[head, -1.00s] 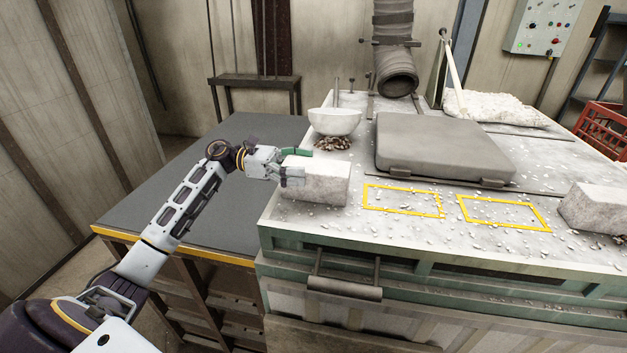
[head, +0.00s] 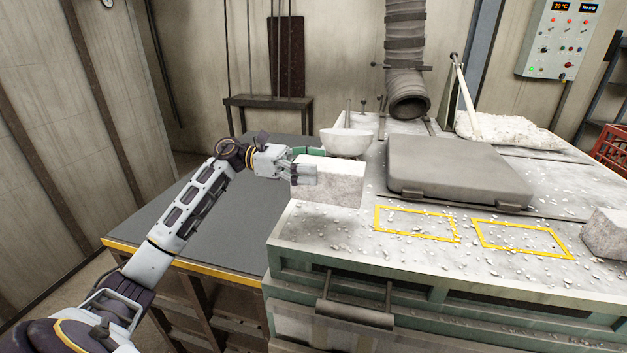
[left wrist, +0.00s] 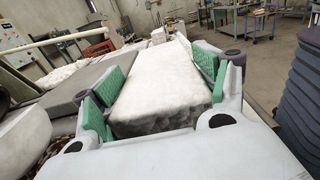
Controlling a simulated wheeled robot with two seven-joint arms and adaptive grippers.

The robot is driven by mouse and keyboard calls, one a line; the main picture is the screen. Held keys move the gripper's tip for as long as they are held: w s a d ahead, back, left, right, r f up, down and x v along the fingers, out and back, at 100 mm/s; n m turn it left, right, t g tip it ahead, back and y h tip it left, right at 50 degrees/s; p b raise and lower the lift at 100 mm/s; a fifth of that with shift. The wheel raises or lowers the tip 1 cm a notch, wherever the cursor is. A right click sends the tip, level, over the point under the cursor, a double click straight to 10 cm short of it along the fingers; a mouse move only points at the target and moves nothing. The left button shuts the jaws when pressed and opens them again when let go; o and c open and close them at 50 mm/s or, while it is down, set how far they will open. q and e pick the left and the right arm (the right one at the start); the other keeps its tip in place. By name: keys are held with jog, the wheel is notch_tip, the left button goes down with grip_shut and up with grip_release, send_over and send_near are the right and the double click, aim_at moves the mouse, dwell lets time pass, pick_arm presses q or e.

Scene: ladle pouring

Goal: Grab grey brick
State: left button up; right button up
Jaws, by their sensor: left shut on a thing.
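A grey brick (head: 335,183) is at the left end of the white-dusted worktop in the head view, and it also fills the middle of the left wrist view (left wrist: 165,90). My left gripper (head: 302,170) is shut on this brick, with its green-padded fingers on both sides of it. The brick appears a little above the worktop. A second grey brick (head: 606,234) rests on the worktop at the right edge of the head view. My right gripper is not in view.
Two yellow outlined rectangles (head: 416,239) mark the worktop (head: 350,237). A grey closed lid (head: 455,172) lies behind them. A white bowl (head: 346,141) stands behind the held brick. A dark side table (head: 215,205) with a yellow edge lies left, largely bare.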

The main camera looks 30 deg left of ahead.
pick_arm(q)
jog(key=shift+r, duration=2.2)
